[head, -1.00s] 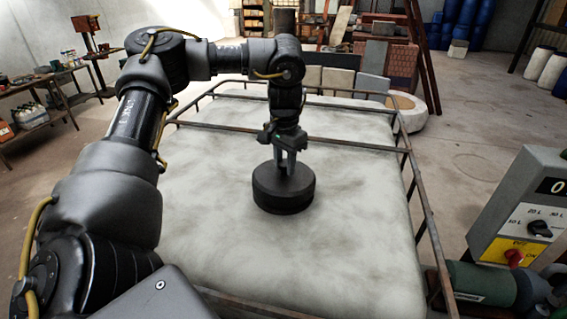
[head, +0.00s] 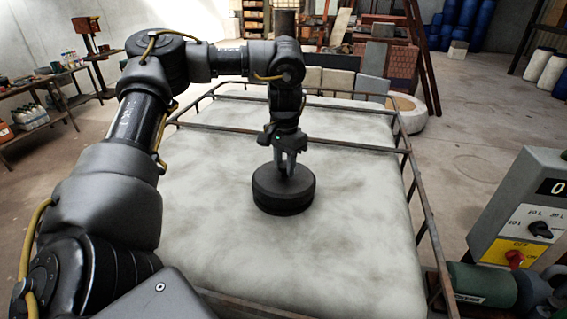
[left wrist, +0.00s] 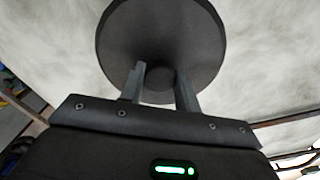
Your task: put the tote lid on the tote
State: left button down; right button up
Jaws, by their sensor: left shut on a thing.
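The tote lid (head: 283,194) is a round, dark grey disc with a short knob on top. It sits on the upper face of the big pale tote (head: 350,225), near its middle; I cannot tell whether an opening is under it. My left gripper (head: 286,168) points down from above and is shut on the lid's knob. In the left wrist view the two fingers (left wrist: 160,85) stand on either side of the knob, with the lid (left wrist: 195,35) spread out beyond them. My right gripper is not in view.
A rusty metal cage frame (head: 416,190) runs around the tote's top, with a bar across its far part. A control box (head: 520,215) with a knob and a red switch stands at the right. Open floor (head: 470,120) lies beyond the right side.

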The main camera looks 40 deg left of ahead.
aim_at(285, 165)
pick_arm(q)
jog(key=shift+f+b, duration=0.3)
jog(key=shift+f, duration=0.35)
jog(key=c, duration=1.3)
grip_release()
jog(key=shift+r+p, duration=0.45)
jog(key=shift+r, duration=0.95)
notch_tip(285, 165, up, 8)
jog(key=shift+r, duration=0.15)
